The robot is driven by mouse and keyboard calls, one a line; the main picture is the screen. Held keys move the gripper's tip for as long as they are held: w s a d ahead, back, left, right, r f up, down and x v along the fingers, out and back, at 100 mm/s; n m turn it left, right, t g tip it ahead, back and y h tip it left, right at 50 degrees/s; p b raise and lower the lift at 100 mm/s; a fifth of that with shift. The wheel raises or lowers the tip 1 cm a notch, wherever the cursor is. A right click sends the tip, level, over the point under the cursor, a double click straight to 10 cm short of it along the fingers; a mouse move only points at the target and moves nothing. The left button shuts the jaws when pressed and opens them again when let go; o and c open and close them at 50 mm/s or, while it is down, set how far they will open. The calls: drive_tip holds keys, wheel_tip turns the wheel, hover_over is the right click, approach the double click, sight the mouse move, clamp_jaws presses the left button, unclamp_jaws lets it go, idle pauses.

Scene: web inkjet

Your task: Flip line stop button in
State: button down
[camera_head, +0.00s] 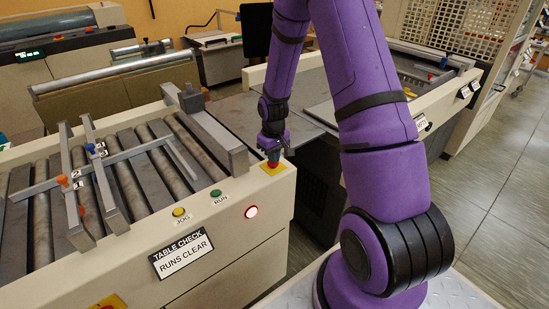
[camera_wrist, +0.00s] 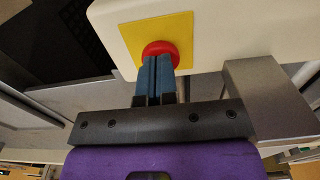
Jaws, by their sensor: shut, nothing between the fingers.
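The line stop button is a red mushroom button on a yellow square plate (camera_head: 272,168) at the right end of the machine's top panel. In the wrist view the red button (camera_wrist: 161,47) shows on the yellow plate (camera_wrist: 185,35), partly hidden behind my fingertips. My gripper (camera_head: 272,158) is right above the button in the head view. In the wrist view my gripper (camera_wrist: 155,62) is shut, its two blue fingers side by side with nothing between them. The fingertips overlap the button's face; whether they touch it I cannot tell.
A yellow JOG button (camera_head: 179,212), a green RUN button (camera_head: 216,193) and a lit round lamp (camera_head: 251,212) sit on the same machine. A roller table (camera_head: 130,165) lies left, with a metal block (camera_wrist: 265,100) close beside my gripper. Another red-yellow button (camera_head: 108,303) is at lower left.

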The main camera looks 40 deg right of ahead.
wheel_tip(320, 180, up, 13)
drive_tip(key=shift+r, duration=0.15)
idle(0.7)
drive_tip(key=s+a+r+t, duration=0.1)
drive_tip(key=s+a+r, duration=0.35)
drive_tip(key=r, duration=0.35)
drive_tip(key=s+a+r+t, duration=0.25)
drive_tip(key=s+r, duration=0.35)
drive_tip(key=r, duration=0.3)
drive_tip(key=s+a+r+t, duration=0.1)
drive_tip(key=s+a+r, duration=0.1)
drive_tip(key=s, duration=0.6)
drive_tip(key=s+a+r, duration=0.3)
drive_tip(key=s+r, duration=0.1)
drive_tip(key=s, duration=0.5)
drive_tip(key=shift+a+r+t, duration=0.2)
drive_tip(key=shift+t, duration=0.15)
